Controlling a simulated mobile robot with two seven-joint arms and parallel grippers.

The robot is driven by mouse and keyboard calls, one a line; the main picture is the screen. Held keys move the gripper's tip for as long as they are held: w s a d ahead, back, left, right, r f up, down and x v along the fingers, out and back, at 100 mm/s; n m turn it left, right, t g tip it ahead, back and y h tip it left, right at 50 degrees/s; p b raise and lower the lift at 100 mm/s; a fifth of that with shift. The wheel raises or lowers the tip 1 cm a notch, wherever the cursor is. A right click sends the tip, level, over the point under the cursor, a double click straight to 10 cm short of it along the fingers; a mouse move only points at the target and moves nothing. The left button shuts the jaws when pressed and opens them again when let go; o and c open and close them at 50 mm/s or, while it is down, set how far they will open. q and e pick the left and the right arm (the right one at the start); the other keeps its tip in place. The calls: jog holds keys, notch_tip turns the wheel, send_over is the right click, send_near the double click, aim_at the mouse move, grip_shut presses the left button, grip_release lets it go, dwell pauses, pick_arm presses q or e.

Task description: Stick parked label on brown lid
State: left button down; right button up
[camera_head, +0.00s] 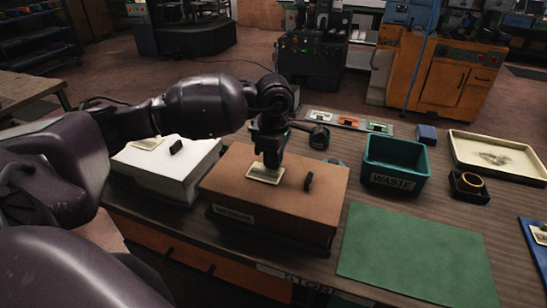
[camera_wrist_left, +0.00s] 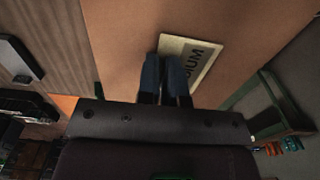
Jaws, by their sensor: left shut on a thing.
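The brown lid (camera_head: 300,205) covers a box on the workbench and has a small dark handle (camera_head: 308,182). A cream label (camera_head: 265,174) lies on or just above the lid's top; I cannot tell which. My left gripper (camera_head: 270,160) points down over the lid and is shut on the label. In the left wrist view, its closed blue fingers (camera_wrist_left: 166,75) cover part of the label (camera_wrist_left: 205,62), leaving the letters "DIUM" showing. The lid (camera_wrist_left: 125,45) lies behind them. My right gripper is not in view.
A white-lidded box (camera_head: 160,175) with its own cream label (camera_head: 147,143) stands left. A green mat (camera_head: 415,255), a green WASTE bin (camera_head: 395,165), a cream tray (camera_head: 500,157) and a dark ring holder (camera_head: 469,187) lie right. The mat is clear.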

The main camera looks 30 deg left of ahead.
pick_arm(q)
jog(key=shift+f, duration=0.2)
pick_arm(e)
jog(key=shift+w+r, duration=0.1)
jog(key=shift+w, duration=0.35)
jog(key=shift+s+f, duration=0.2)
pick_arm(q)
jog(key=shift+f, duration=0.1)
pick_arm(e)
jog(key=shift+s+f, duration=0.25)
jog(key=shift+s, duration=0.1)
pick_arm(q)
jog(key=shift+s+b, duration=0.1)
jog(key=shift+b, duration=0.2)
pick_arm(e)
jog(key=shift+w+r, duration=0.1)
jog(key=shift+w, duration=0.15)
pick_arm(q)
jog(key=c, duration=1.2)
grip_release()
jog(key=o, duration=0.5)
jog(key=shift+c, duration=0.2)
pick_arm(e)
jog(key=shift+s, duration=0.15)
